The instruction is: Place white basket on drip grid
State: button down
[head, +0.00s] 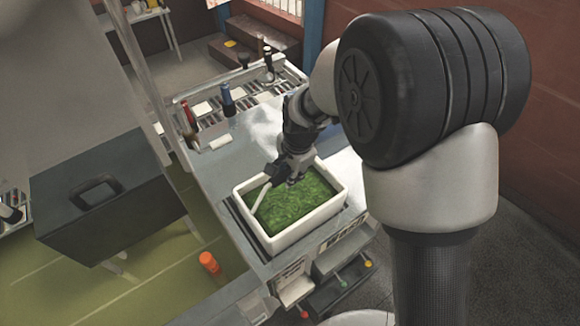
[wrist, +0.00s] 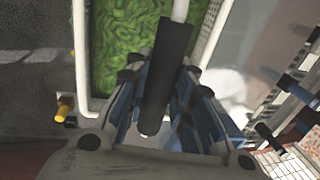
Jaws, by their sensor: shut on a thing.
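The white basket (head: 243,231) is a rectangular tub filled with green leafy matter, at the front end of the grey counter. It looks level; I cannot tell whether it rests on the surface or hangs just above it. In the wrist view the basket (wrist: 82,60) fills the upper middle. My gripper (head: 283,172) is over its far side, shut on the dark grip (wrist: 168,75) of a white handle that slants to the basket. A slatted metal grid (head: 205,108) runs along the counter's back; I cannot tell whether it is the drip grid.
A dark box (head: 108,200) stands to the left. An orange cylinder (head: 210,264) is left of the counter. Drawers with coloured knobs (head: 335,287) are below the basket. The middle counter (head: 225,165) is mostly clear.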

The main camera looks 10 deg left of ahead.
jog(key=shift+r, duration=0.15)
jog(key=c, duration=1.8)
grip_release()
jog(key=shift+f, duration=0.2)
jog(key=shift+c, duration=0.2)
jog(key=o, duration=0.4)
jog(key=shift+o, duration=0.2)
jog(key=s+d+r+n, duration=0.15)
jog(key=d+r, duration=0.25)
jog(key=r, duration=0.5)
jog(key=s+d+r, duration=0.2)
jog(key=d+r, duration=0.3)
jog(key=r, duration=0.4)
jog(key=s+d+r+n+t+h, duration=0.1)
jog(key=s+d+r+n+t, duration=0.2)
jog(key=s+d, duration=1.4)
jog(key=s+r+n, duration=0.1)
jog(key=n, duration=0.2)
jog(key=shift+r+n+h+p, duration=0.2)
jog(key=shift+n+h+p, duration=0.1)
jog(key=shift+n, duration=0.05)
